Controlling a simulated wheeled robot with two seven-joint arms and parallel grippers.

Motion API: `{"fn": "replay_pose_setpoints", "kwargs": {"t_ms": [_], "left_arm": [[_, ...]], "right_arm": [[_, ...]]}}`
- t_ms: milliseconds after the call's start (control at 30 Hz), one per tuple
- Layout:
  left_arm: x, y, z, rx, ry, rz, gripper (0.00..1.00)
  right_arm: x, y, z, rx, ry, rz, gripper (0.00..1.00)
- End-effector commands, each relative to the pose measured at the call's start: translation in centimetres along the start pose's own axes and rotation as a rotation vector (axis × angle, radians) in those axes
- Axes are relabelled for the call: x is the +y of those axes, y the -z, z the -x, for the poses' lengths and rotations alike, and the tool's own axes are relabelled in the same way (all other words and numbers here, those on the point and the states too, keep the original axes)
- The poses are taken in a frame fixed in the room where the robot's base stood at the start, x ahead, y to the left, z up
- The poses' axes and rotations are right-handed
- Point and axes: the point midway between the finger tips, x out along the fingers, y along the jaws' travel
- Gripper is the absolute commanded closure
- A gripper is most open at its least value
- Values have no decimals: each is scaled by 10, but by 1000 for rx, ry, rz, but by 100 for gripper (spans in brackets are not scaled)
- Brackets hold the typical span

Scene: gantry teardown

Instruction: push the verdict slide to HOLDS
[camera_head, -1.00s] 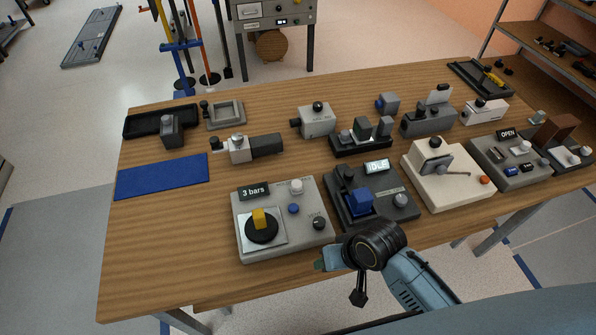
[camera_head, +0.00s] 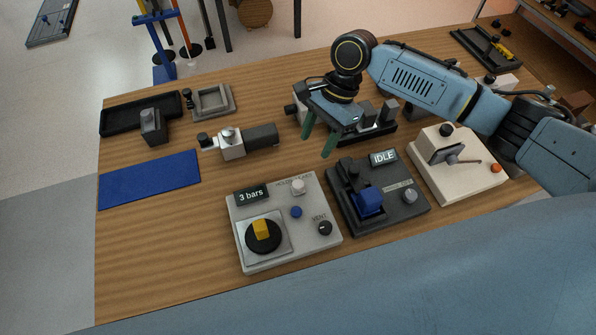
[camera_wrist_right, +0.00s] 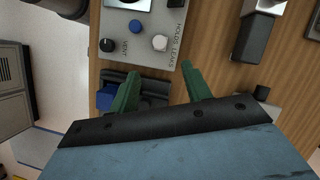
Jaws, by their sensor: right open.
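The grey test box (camera_head: 318,240) with the "3 bars" display stands at the front of the table. Its white knob (camera_head: 298,186), the verdict slide, sits by the HOLDS and LEAKS lettering, near the middle of it; its exact setting is hard to tell. In the right wrist view the white knob (camera_wrist_right: 160,42) shows beyond the fingertips. My right gripper (camera_head: 319,140) is open and empty, its green fingers pointing down, above and behind the box. In the wrist view the gripper (camera_wrist_right: 160,74) has clear space between its fingers. My left gripper is not in view.
A blue button (camera_head: 296,212), a dark VENT knob (camera_head: 325,228) and a yellow-handled dial (camera_head: 262,232) share the box. The dark IDLE unit (camera_head: 400,207) stands close on the right. A blue mat (camera_head: 148,180) lies left, with bare table between.

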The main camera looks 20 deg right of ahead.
Motion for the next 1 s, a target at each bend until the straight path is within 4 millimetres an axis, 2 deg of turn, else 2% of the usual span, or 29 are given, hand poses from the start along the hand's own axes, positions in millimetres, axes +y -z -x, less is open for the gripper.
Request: {"fn": "replay_pose_setpoints", "kwargs": {"t_ms": [167,400,600,800,1000], "left_arm": [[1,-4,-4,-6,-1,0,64],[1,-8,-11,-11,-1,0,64],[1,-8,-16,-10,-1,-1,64],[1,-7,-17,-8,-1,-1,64],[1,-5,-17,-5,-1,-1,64]], "right_arm": [[1,-1,-29,-2,-3,1,52],[1,-1,-81,-1,-2,3,52],[0,0,-114,-1,-1,3,52],[0,-1,-128,0,1,3,52],[0,-1,-130,0,2,4,52]]}}
